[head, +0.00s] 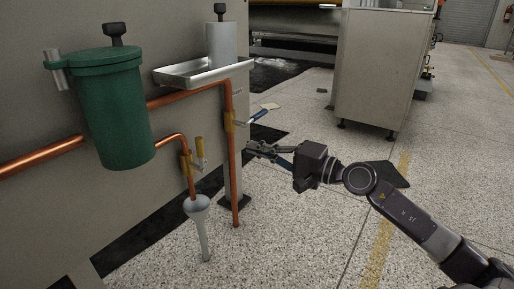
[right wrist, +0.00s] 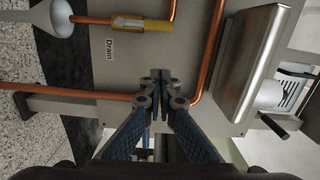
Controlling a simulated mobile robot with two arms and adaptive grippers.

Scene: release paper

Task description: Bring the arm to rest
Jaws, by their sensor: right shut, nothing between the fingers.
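My right gripper (head: 256,148) reaches in from the right in the head view, just right of the vertical copper pipe (head: 232,165). Its fingers are together and empty. In the right wrist view the closed fingertips (right wrist: 160,76) point at the grey panel (right wrist: 130,70), with copper pipes around them. I cannot tell whether they touch anything. My right arm (head: 405,212) is stretched across the lower right of the head view. My left gripper is not in view.
A green canister (head: 115,115) and a metal tray (head: 200,71) holding a grey cylinder (head: 221,44) are on the wall at left. A grey funnel (head: 197,205) hangs below a pipe. A metal cabinet (head: 382,70) stands behind. Speckled floor is open at right.

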